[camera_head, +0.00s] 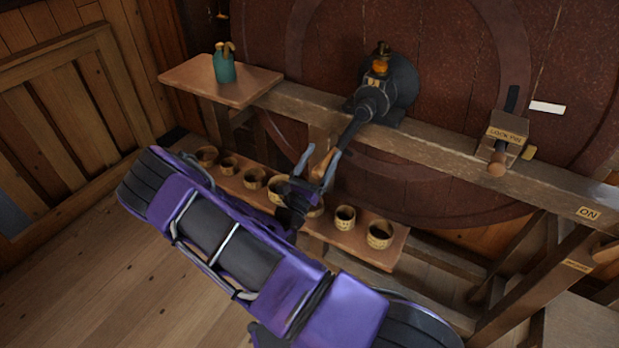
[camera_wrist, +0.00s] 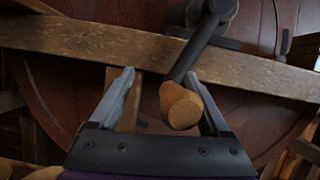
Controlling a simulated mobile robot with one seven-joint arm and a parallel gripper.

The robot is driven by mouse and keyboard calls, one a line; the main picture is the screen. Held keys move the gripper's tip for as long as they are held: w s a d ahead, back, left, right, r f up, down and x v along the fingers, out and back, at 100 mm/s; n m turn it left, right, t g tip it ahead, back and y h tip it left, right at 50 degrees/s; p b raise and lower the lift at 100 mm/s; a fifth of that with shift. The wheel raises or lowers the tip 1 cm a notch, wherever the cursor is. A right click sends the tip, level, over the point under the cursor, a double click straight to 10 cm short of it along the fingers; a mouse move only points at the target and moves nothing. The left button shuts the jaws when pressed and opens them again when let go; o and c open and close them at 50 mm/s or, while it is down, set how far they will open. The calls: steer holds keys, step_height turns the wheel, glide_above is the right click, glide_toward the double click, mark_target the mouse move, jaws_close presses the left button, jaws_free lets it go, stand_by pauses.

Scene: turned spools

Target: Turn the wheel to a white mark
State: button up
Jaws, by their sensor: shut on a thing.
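The big dark red wooden wheel (camera_head: 450,60) stands upright behind a wooden beam; it also fills the back of the wrist view (camera_wrist: 60,85). A white mark (camera_head: 547,107) is on its face at the right, a little right of a black pointer (camera_head: 512,98). A dark crank (camera_head: 357,122) comes down from a hub (camera_head: 400,85) and ends in a wooden handle (camera_head: 323,165). My gripper (camera_head: 320,158) is shut on this handle, which shows between the fingers in the wrist view (camera_wrist: 180,105).
A block labelled LOCK PIN (camera_head: 505,130) with a wooden knob (camera_head: 496,165) sits on the beam (camera_head: 440,150). An ON label (camera_head: 587,213) is at the right. Several small pots (camera_head: 380,234) stand on a low shelf beneath my arm. A green pot (camera_head: 224,67) stands on a side shelf.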

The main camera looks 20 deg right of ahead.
steer(key=b+v, duration=0.1)
steer(key=v, duration=1.6)
steer(key=shift+s+a, duration=0.1)
